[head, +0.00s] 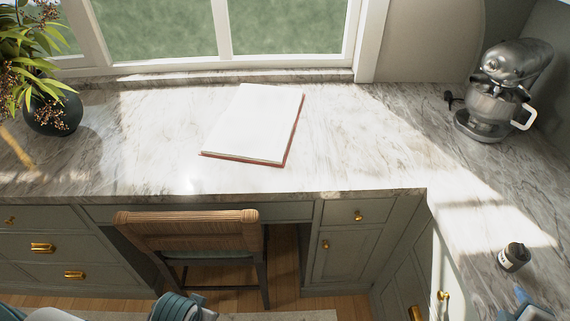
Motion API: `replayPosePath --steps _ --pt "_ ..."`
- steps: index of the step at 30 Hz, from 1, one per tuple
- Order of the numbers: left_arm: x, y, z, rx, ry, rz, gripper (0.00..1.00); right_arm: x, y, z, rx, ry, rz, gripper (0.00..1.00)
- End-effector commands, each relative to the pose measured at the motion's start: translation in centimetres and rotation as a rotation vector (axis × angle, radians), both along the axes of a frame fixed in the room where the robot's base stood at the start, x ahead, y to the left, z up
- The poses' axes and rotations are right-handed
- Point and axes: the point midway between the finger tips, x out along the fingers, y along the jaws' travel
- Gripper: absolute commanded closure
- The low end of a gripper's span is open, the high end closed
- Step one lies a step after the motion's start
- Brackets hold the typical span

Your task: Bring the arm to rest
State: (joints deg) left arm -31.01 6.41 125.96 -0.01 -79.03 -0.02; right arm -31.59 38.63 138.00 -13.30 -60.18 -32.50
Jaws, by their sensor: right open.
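My right gripper (524,306) shows at the bottom right corner, cut off by the picture edge. It is open, and I see nothing between its fingers. It is just below a small dark jar (514,257) with a pale label, which stands on the right-hand counter. A gap shows between the gripper and the jar. Grey and blue parts of my own arm show at the bottom left, but I cannot make out my left gripper there.
A marble counter (350,150) runs below the window. On it are a white book (255,120), a plant in a dark vase (52,112) and a silver mixer (500,90). A wicker-backed chair (190,230) stands at the counter's front edge. The middle right of the counter is clear.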

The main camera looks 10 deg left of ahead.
Motion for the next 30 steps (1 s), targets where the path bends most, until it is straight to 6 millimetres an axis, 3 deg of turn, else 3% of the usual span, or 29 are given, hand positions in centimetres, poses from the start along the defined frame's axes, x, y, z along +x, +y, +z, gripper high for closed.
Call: replayPosePath --steps 3,9,22,30 --pt "-0.3 -0.2 2.6 0.001 -0.014 -0.003 1.0 -3.2 1.9 -3.2 0.263 0.074 -0.23 0.53" --pt "-0.9 -0.5 5.8 0.001 -0.027 -0.007 1.0 -7.4 5.5 -6.4 0.573 0.183 -0.526 0.53" --pt "-2.0 -0.8 9.7 0.002 -0.043 -0.012 1.0 -12.4 12.0 -8.7 0.917 0.347 -0.894 0.53" --pt "-0.3 -0.2 2.2 0.002 -0.017 -0.004 1.0 -10.7 11.4 -16.2 0.908 0.365 -0.915 0.53"
